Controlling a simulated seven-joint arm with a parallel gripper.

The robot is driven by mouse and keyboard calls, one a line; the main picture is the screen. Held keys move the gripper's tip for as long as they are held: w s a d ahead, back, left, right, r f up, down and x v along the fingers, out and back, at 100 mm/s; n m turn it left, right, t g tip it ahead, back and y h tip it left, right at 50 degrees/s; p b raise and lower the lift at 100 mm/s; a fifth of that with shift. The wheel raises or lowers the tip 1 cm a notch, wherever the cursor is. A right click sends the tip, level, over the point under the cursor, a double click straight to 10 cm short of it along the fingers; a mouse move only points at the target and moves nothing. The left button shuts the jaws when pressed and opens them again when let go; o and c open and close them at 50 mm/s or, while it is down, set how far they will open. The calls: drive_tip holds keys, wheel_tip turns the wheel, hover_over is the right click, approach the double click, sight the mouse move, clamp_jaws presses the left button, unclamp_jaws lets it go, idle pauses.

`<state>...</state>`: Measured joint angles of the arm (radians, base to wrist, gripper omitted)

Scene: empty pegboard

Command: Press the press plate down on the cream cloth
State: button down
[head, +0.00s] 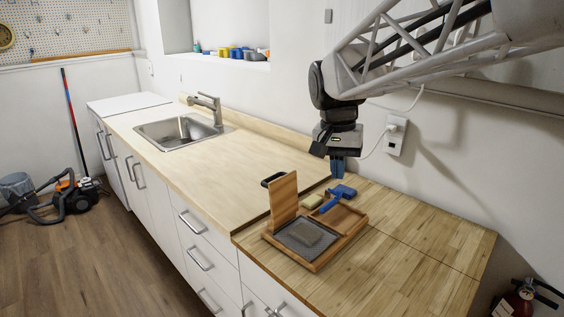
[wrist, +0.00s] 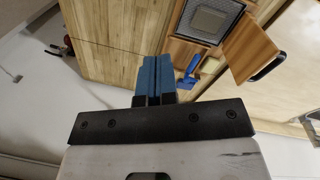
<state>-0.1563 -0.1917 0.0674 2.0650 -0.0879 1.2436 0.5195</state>
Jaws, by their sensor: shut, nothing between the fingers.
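The press plate (head: 284,199) is a wooden flap with a black handle (head: 272,180). It stands upright at the left back edge of a wooden tray (head: 317,267) and shows at right in the wrist view (wrist: 248,50). A pale square, probably the cream cloth (head: 306,233), lies flat on a dark grey bed in the tray; it also shows in the wrist view (wrist: 209,22). My gripper (head: 337,172) hangs above the counter behind the tray, right of the plate and apart from it. Its blue fingers (wrist: 156,75) are shut and empty.
A blue-handled tool (head: 335,199) lies across the tray's right back part, with a beige block (head: 312,202) beside it. The wooden counter (head: 430,240) is clear at right. A sink (head: 180,129) is far left; the wall with an outlet (head: 396,134) is behind.

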drive_tip(key=w+a+f+m+g+h, duration=0.1)
drive_tip(key=w+a+m, duration=0.1)
drive_tip(key=w+a, duration=0.7)
drive_tip(key=w+a+f+m+g+h, duration=0.1)
drive_tip(key=w+a+f+m+g, duration=0.1)
drive_tip(key=w+a, duration=0.8)
drive_tip(key=w, duration=0.7)
drive_tip(key=shift+w+a+f+m+h, duration=0.15)
drive_tip(key=shift+w+a+m+h, duration=0.15)
drive_tip(key=shift+w+m, duration=0.1)
drive_tip(key=shift+s, duration=0.1)
approach(278, 196)
drive_tip(key=w+f, duration=0.1)
drive_tip(key=w+d+f, duration=0.1)
drive_tip(key=w+f, duration=0.1)
drive_tip(key=shift+w+f, duration=0.1)
drive_tip(key=shift+w, duration=0.15)
drive_tip(key=shift+s+d, duration=0.7)
drive_tip(key=shift+d, duration=0.05)
drive_tip(key=shift+s+d, duration=0.1)
drive_tip(key=shift+d, duration=0.05)
